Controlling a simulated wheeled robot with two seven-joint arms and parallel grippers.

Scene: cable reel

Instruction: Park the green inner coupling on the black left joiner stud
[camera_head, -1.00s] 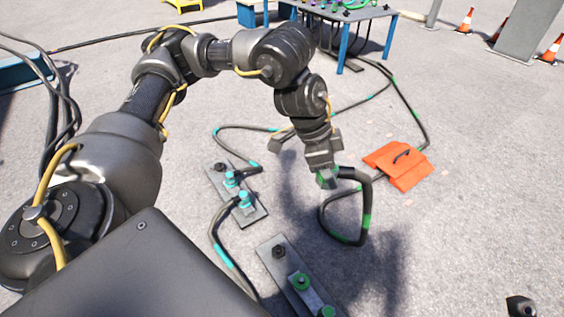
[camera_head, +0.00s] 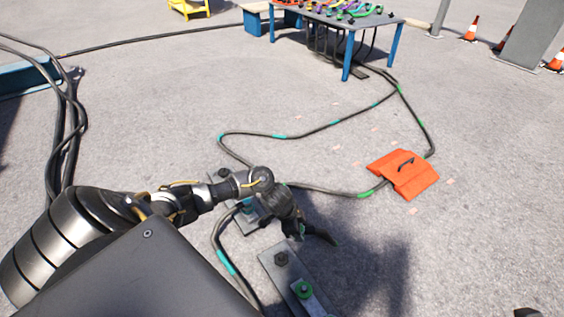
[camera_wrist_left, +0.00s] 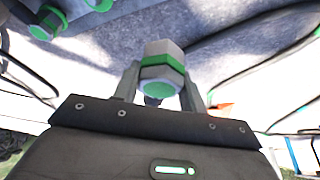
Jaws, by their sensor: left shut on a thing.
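My left gripper (camera_head: 297,232) is low over the near grey plate (camera_head: 272,268) in the head view, shown from behind. In the left wrist view its two fingers are shut on a green and grey coupling (camera_wrist_left: 162,76), the green inner coupling, with its green end face towards the camera. In the head view the hand mostly hides it; a dark cable with a green band comes out to the right. The black stud (camera_head: 281,258) stands bare on the plate, just below the gripper. I cannot tell whether the held coupling touches anything.
Another green coupling (camera_head: 303,289) sits on the same plate. The second plate (camera_head: 242,222), with teal fittings, is partly behind my arm. Black cables cross the ground to an orange cable ramp (camera_head: 405,182) and a blue-legged table (camera_head: 348,48).

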